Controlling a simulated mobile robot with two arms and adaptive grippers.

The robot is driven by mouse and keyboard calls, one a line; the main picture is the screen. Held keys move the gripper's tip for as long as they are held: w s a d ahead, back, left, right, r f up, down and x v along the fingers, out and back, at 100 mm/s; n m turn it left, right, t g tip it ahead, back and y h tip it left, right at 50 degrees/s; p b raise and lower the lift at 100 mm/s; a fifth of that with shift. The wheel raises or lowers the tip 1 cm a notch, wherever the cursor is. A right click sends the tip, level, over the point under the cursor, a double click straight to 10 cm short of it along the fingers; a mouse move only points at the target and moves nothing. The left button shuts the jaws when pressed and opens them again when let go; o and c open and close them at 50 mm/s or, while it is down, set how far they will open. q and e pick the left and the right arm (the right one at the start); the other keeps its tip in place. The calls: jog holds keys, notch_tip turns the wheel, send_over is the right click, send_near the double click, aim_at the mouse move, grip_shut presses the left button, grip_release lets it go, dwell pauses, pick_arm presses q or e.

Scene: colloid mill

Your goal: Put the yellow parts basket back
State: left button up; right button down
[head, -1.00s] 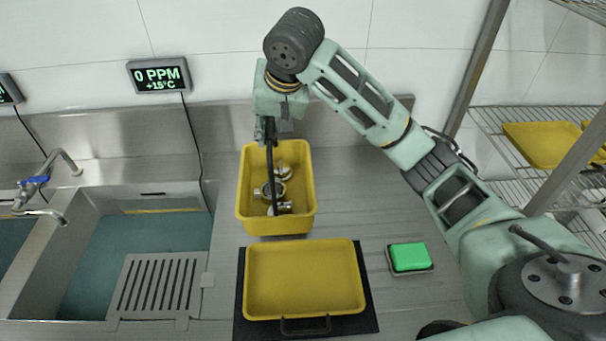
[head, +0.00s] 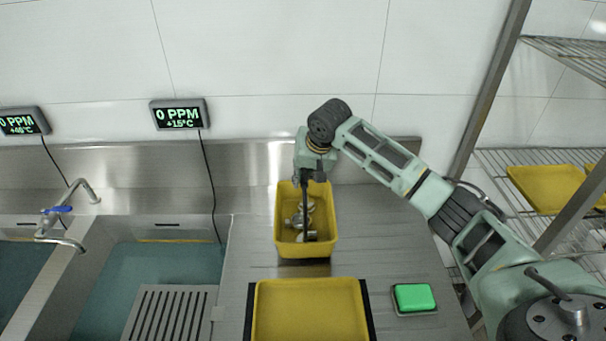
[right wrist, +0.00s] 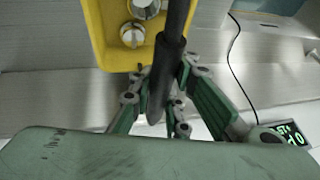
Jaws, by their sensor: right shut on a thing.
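The yellow parts basket (head: 306,249) is upright at the back of the steel counter, close to the wall. It holds several shiny metal parts (head: 303,222). My right gripper (head: 313,177) is above it, shut on its dark upright handle. In the right wrist view the dark handle (right wrist: 174,45) runs between the fingers, with the yellow basket wall (right wrist: 97,30) and some metal parts (right wrist: 140,20) behind it. I cannot tell for certain whether the basket's base touches the counter. My left gripper is not in view.
A yellow tray (head: 310,312) lies on a black mat in front of the basket. A green block (head: 414,296) in a small dish is to its right. A sink with a tap (head: 75,210) is left, and a wire rack (head: 490,160) right. Counter left of the basket is clear.

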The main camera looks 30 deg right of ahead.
jog(key=shift+d+f+p, duration=0.1)
jog(key=shift+f+p, duration=0.2)
jog(key=shift+f, duration=0.4)
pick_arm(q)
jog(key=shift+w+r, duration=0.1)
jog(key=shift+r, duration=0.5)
pick_arm(e)
jog(key=shift+w+f, duration=0.1)
jog(key=shift+f, duration=0.05)
jog(key=c, duration=1.7)
grip_release()
jog(key=shift+f, duration=0.1)
jog(key=shift+o, duration=0.2)
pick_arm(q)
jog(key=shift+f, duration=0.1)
